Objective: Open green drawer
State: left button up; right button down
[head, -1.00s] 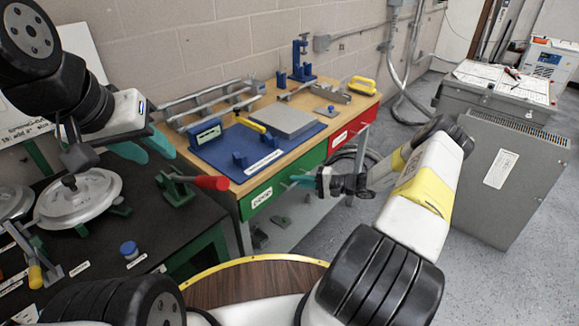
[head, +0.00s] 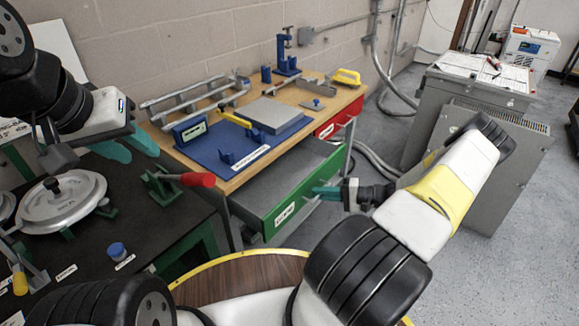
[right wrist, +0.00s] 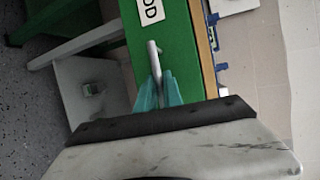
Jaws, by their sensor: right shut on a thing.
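The green drawer (head: 286,207) under the wooden workbench stands pulled out toward me in the head view, its grey inside showing. Its green front also shows in the right wrist view (right wrist: 176,60) with part of a white label. My right gripper (head: 318,194) is at the right part of the drawer front. In the right wrist view its teal fingers (right wrist: 158,88) are shut on the drawer's metal handle (right wrist: 153,56). My left gripper (head: 132,148) hangs over the black table at the left, with teal fingers apart and nothing seen between them.
A red drawer (head: 335,124) is closed beside the green one. The workbench top (head: 233,172) holds a blue mat and several tools. A red-handled clamp (head: 180,180) and a round grey lid (head: 62,200) are on the black table. Grey cabinets stand at right.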

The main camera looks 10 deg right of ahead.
jog(key=s+d, duration=0.8)
jog(key=s, duration=0.2)
jog(key=shift+s, duration=0.1)
jog(key=c, duration=1.5)
grip_release()
jog(key=v, duration=0.7)
jog(key=shift+s+d, duration=0.15)
jog(key=shift+d, duration=0.15)
jog(key=shift+r, duration=0.15)
